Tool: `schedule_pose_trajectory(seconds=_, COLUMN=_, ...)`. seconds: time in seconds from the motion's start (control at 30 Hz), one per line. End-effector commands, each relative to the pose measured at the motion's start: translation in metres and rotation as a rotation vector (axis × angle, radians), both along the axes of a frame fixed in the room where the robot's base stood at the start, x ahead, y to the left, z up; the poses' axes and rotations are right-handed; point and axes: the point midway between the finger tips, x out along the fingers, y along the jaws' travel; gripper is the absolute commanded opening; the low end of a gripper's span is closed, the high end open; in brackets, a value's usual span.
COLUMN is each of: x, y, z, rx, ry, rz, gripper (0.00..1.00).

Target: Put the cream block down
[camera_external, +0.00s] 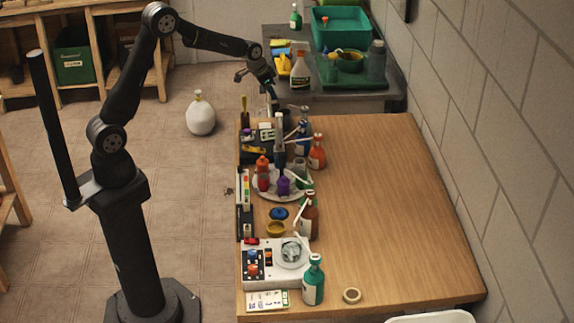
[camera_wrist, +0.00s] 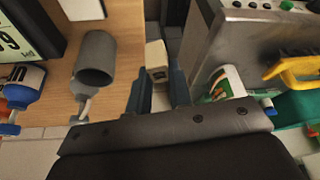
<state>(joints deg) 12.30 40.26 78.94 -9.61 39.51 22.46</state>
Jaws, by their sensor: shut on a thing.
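The cream block (camera_wrist: 157,56) shows in the wrist view between the two dark fingers of my gripper (camera_wrist: 159,90), which is shut on it. The block's pale end points away from the wrist. In the external view my gripper (camera_external: 273,94) hangs over the far left corner of the wooden table (camera_external: 390,190), by the grey bench (camera_external: 345,97) behind it. The block is too small to make out there. I cannot tell how high the block is above the surface below it.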

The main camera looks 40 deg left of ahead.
Motion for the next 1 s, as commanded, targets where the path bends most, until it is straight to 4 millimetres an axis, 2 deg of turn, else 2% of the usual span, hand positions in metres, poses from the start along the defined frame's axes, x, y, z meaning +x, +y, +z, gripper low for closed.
schedule_pose_trajectory(seconds=0.03, x=-0.011, y=0.026, z=-0.013, rx=0.002, ry=0.005, rz=0.057, gripper=0.0)
schedule_pose_trajectory(seconds=0.2, x=-0.048, y=0.094, z=-0.049, rx=0.001, ry=0.004, rz=0.25, gripper=0.0)
schedule_pose_trajectory(seconds=0.3, x=-0.069, y=0.124, z=-0.064, rx=0.001, ry=0.003, rz=0.351, gripper=0.0)
schedule_pose_trajectory(seconds=0.43, x=-0.09, y=0.15, z=-0.077, rx=0.001, ry=0.002, rz=0.447, gripper=0.0)
schedule_pose_trajectory(seconds=0.6, x=-0.1, y=0.161, z=-0.083, rx=0.0, ry=0.0, rz=0.496, gripper=0.0)
schedule_pose_trajectory(seconds=0.83, x=-0.1, y=0.161, z=-0.082, rx=-0.001, ry=-0.001, rz=0.497, gripper=0.0)
schedule_pose_trajectory(seconds=0.93, x=-0.095, y=0.155, z=-0.074, rx=0.001, ry=-0.004, rz=0.471, gripper=0.0)
schedule_pose_trajectory(seconds=1.0, x=-0.087, y=0.144, z=-0.061, rx=0.005, ry=-0.005, rz=0.428, gripper=0.0)
